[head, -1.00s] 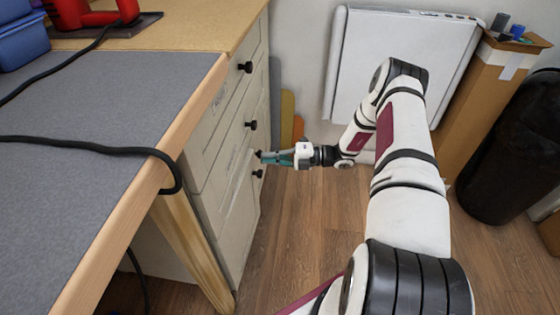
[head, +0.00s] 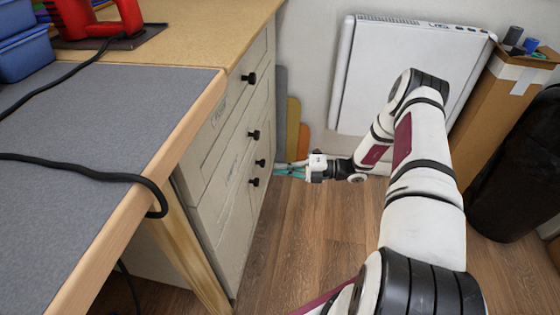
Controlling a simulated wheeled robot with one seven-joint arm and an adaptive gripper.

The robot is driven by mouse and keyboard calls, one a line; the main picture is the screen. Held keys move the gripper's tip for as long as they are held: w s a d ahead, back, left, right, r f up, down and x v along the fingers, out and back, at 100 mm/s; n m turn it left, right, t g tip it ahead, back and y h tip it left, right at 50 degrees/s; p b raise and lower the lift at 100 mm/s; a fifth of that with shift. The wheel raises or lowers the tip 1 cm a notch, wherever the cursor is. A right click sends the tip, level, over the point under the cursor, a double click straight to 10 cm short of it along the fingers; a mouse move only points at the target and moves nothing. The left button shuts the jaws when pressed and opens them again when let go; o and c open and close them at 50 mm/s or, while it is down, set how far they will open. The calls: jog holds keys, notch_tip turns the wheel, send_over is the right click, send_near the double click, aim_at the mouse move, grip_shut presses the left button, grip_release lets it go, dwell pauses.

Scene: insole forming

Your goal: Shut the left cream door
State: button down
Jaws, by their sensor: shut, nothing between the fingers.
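The left cream door (head: 232,226) is the nearer lower panel of the cream cabinet front, below the drawers. It looks flush or nearly flush with the front; a small gap cannot be ruled out at this angle. Its black knob (head: 254,182) sits close to the other door's black knob (head: 261,163). My gripper (head: 279,170), with teal fingers, is shut and empty. It is just right of the knobs in the picture, pointing at the cabinet front. Whether the fingertips touch the front cannot be told.
Drawers with black knobs (head: 249,78) lie above the doors. A grey-topped bench (head: 110,120) with a black cable stands at the left. The wooden floor (head: 310,235) is clear.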

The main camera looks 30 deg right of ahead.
jog(key=w+d+p, duration=0.1)
jog(key=d, duration=0.8)
jog(key=shift+w+d, duration=0.25)
jog(key=shift+d, duration=0.15)
jog(key=shift+r, duration=0.1)
